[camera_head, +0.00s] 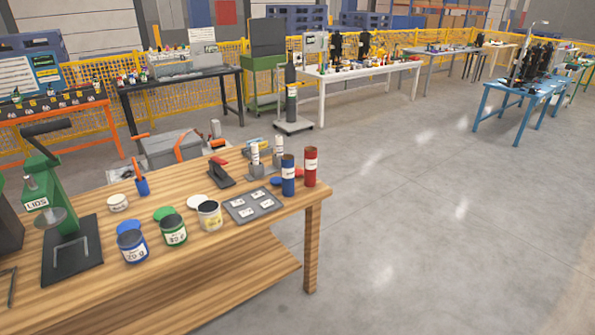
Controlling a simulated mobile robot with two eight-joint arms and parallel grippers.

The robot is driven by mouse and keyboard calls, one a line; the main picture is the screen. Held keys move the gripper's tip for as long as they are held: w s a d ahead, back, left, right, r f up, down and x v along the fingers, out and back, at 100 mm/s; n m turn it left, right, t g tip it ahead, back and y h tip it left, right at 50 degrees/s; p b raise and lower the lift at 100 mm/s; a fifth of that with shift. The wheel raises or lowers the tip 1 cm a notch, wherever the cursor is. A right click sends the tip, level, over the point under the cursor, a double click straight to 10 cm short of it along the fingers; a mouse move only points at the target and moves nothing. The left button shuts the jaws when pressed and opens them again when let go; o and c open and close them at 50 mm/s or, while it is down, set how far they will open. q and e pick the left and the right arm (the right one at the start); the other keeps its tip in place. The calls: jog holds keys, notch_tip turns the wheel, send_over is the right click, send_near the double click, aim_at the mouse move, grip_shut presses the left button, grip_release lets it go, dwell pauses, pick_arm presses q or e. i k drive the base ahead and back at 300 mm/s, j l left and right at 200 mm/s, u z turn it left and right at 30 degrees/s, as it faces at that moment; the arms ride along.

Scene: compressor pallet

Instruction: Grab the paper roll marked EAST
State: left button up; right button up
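Two slim white rolls stand upright in grey holders near the far right corner of the wooden table (110,268): a left roll (255,154) and a right roll (278,148). They look like paper rolls, but any marking is too small to read, so I cannot tell which is EAST. A blue cylinder (288,176) and a red cylinder (311,168), each with a pale label, stand in front and to the right of them. The blue one is close to the right roll's holder. Neither of my grippers is in view.
On the table are a green press (52,190), a blue jar (132,247), a green jar (174,231), a whitish jar (210,215), a grey tray (253,206), a red-and-black tool (221,173) and a blue cup (142,186). Open floor lies to the right.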

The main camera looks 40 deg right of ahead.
aim_at(254, 146)
jog(key=i+l, duration=0.1)
jog(key=l, duration=2)
jog(key=i+l, duration=0.15)
jog(key=l, duration=0.9)
jog(key=i+l, duration=0.1)
jog(key=i, duration=0.25)
jog(key=i+l, duration=0.1)
jog(key=i, duration=0.3)
